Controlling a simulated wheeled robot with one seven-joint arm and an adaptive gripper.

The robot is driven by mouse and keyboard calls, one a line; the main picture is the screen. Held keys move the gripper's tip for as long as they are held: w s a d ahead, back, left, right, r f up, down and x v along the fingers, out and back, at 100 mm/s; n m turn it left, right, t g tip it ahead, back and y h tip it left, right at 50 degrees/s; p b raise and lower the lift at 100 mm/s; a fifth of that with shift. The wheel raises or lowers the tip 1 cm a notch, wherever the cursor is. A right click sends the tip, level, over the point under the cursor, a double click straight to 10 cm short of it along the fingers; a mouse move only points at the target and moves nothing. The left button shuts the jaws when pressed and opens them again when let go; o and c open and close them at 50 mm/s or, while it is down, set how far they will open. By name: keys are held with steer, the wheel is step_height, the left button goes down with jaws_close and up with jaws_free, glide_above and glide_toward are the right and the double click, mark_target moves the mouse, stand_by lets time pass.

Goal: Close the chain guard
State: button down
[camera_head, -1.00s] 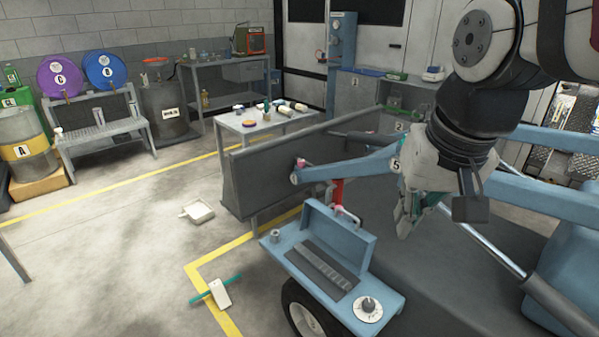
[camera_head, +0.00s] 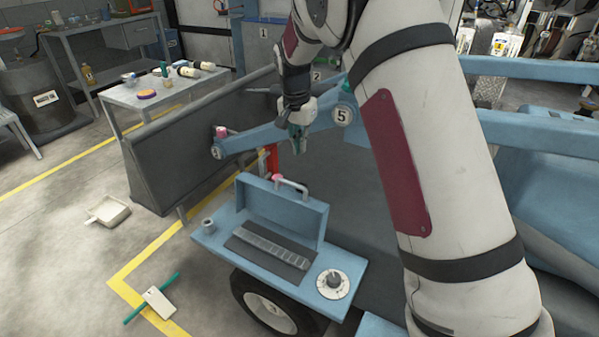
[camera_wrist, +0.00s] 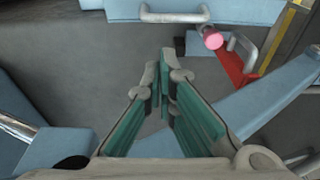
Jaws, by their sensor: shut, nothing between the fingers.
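The chain guard looks like the blue lid (camera_head: 282,212) standing upright, open, at the back of a blue tray (camera_head: 208,243). A grey chain-like strip (camera_head: 270,246) lies uncovered in front of it. A metal handle (camera_head: 293,187) is on the lid's top edge; the wrist view shows a similar handle (camera_wrist: 174,15) at the top. My gripper (camera_head: 299,148) is above and behind the lid, apart from it, pointing down. In the wrist view its green-padded fingers (camera_wrist: 165,62) are closed together and empty, with the handle beyond their tips.
A pink-capped part (camera_wrist: 211,37) and a red bracket (camera_wrist: 236,65) are close to the handle. A blue arm marked 5 (camera_head: 300,130) runs beside my gripper. A round dial (camera_head: 333,283) sits on the tray's right end.

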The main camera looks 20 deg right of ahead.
step_height(320, 180, down, 11)
steer(key=w, duration=0.1)
steer(key=shift+w+d+b, duration=0.35)
steer(key=shift+d, duration=0.05)
steer(key=shift+r, duration=0.1)
